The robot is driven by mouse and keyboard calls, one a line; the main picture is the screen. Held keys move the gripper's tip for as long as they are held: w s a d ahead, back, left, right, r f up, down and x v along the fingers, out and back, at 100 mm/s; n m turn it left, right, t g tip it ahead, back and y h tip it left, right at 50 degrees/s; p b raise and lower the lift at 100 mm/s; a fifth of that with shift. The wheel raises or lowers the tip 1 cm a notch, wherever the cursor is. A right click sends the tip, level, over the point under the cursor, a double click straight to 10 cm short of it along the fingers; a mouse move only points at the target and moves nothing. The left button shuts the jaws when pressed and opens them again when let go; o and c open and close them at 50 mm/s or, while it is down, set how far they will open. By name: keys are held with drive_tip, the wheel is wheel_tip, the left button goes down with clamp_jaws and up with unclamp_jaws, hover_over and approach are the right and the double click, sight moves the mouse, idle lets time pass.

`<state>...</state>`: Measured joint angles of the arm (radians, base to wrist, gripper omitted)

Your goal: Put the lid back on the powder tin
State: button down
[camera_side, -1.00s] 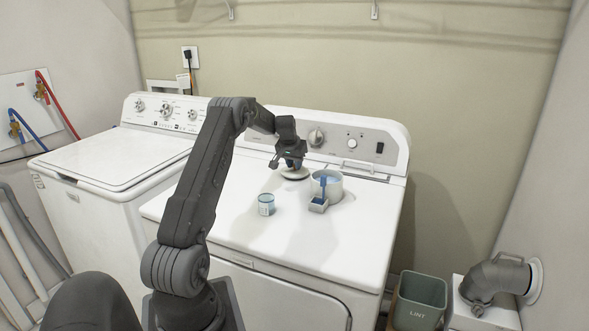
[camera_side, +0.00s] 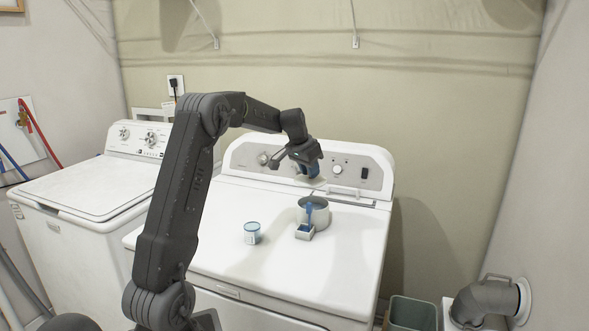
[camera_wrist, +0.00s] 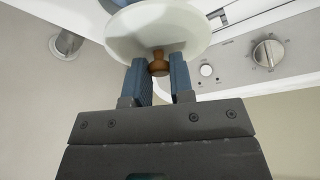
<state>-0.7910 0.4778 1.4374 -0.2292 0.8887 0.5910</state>
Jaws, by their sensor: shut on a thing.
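The lid (camera_wrist: 130,40) is a pale round disc with a brown knob (camera_wrist: 159,64). My gripper (camera_wrist: 160,78) is shut on the knob between its blue fingertips. In the side view, my gripper (camera_side: 309,172) holds the lid (camera_side: 311,183) in the air, above and behind the tin. The tin (camera_side: 316,216) is a grey-white open cylinder on the right-hand machine's top.
A small teal-topped jar (camera_side: 252,233) stands left of the tin. The machine's control panel (camera_side: 365,173) rises close behind the lid. The front and left of the white top (camera_side: 200,225) are clear. A green bin (camera_side: 412,314) stands low at the right.

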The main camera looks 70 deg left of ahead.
drive_tip(key=shift+d+r+m, duration=0.1)
drive_tip(key=shift+d+m, duration=0.2)
drive_tip(key=shift+d, duration=0.7)
drive_tip(key=shift+f, duration=3.15)
drive_tip(key=shift+f, duration=0.15)
drive_tip(key=c, duration=0.9)
unclamp_jaws()
drive_tip(key=shift+o, duration=0.3)
drive_tip(key=o, duration=0.4)
